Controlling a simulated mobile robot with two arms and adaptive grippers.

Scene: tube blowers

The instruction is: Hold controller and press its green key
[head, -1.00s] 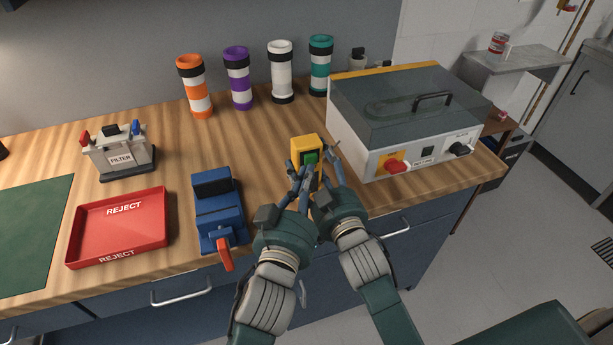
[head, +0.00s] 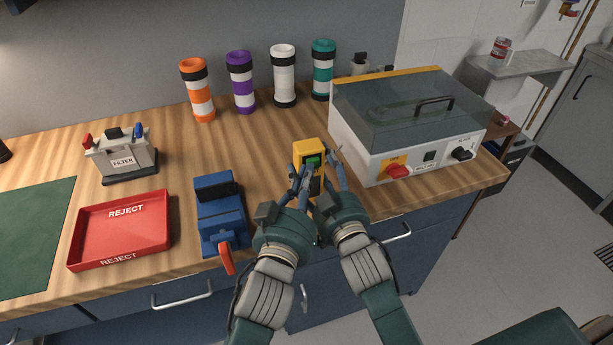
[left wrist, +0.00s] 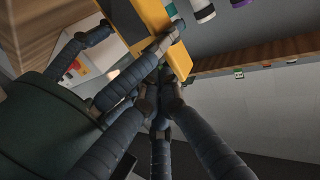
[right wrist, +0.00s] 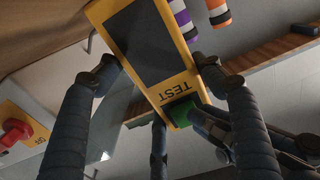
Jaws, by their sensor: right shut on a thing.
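The controller (head: 308,147) is a yellow box with a dark face, upright above the front of the bench. The right wrist view shows its dark panel, the word TEST and the green key (right wrist: 181,113). My right gripper (right wrist: 157,66) is shut on the controller, with fingers on its two sides. My left gripper (head: 303,174) is shut, its fingertips close together at the green key and partly covering it in the head view. Whether the key is pushed in cannot be told. The controller's yellow side also shows in the left wrist view (left wrist: 156,17).
A machine (head: 405,125) with a clear lid and red knob stands close to the right. A blue clamp-like device (head: 219,212) with a red lever stands at left, beside a red reject tray (head: 119,228). Several banded tubes (head: 240,82) stand behind. A filter unit (head: 121,157) is farther left.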

